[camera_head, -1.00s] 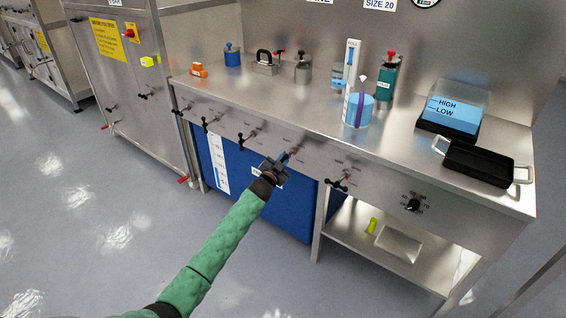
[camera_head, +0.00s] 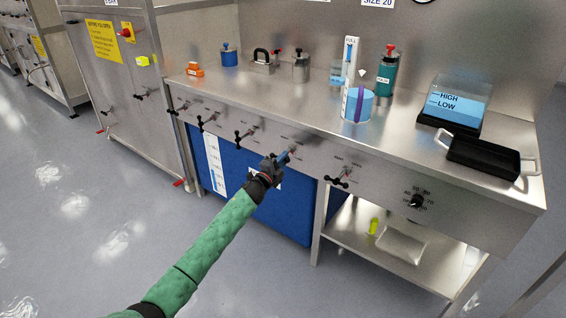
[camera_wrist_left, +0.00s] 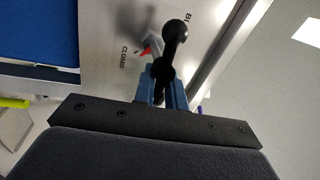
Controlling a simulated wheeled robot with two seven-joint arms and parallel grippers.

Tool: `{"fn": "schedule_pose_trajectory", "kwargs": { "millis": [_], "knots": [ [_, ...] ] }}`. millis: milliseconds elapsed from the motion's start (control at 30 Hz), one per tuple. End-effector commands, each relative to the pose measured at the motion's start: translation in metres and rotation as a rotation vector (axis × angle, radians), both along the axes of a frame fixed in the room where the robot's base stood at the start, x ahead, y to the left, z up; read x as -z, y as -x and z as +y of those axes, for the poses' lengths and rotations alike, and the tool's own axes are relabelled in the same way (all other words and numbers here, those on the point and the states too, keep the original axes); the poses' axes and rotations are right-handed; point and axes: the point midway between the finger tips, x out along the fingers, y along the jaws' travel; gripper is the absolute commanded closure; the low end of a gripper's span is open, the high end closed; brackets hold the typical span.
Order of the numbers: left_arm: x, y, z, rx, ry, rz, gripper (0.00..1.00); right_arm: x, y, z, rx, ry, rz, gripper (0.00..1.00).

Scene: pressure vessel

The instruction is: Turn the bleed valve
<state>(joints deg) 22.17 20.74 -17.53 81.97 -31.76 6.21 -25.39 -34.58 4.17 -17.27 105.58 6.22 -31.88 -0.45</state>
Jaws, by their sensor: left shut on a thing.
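The bleed valve has a black handle with a round knob (camera_wrist_left: 175,32), seen in the left wrist view against the steel front panel. A red pointer shows beside it, near a label reading "CLOSED" and a partly hidden label starting with "B". My left gripper (camera_wrist_left: 163,88) has its blue fingers shut on the black handle. In the head view my left gripper (camera_head: 282,158) is at the bench's front panel and hides most of this valve. My right gripper is not in view.
Other black valve handles sit along the panel, left (camera_head: 245,136) and right (camera_head: 340,178), with a black dial (camera_head: 416,201) farther right. The steel benchtop (camera_head: 290,100) carries a blue container (camera_head: 357,106), a black tray (camera_head: 482,157) and several vessels. A blue panel (camera_head: 285,207) is below.

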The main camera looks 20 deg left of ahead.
Motion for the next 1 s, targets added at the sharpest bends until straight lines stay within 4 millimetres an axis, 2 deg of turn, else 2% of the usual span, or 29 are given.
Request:
{"fn": "schedule_pose_trajectory", "kwargs": {
  "millis": [33,300,767,800,867,900,1000],
  "knots": [
    [0.0046,0.0006,0.0,0.0,-0.023,-0.005,1.0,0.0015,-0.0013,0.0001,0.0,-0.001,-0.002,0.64],
    [0.0051,0.0008,0.0004,-0.001,-0.094,-0.03,1.0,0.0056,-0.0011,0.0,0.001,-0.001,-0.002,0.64],
    [0.005,0.0008,0.0003,0.0,-0.106,-0.034,1.0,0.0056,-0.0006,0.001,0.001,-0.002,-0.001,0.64],
    [0.005,0.0008,0.0003,0.0,-0.106,-0.034,0.85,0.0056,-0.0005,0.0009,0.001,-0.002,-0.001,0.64],
    [0.0049,0.0007,0.0002,0.0,-0.106,-0.034,0.74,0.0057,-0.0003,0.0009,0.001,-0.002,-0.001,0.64],
    [0.0046,0.0007,0.0002,0.0,-0.106,-0.034,0.7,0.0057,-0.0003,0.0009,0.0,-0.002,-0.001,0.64],
    [0.0037,0.0005,0.0002,0.0,-0.105,-0.035,0.7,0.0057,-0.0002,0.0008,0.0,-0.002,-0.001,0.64]
  ]
}}
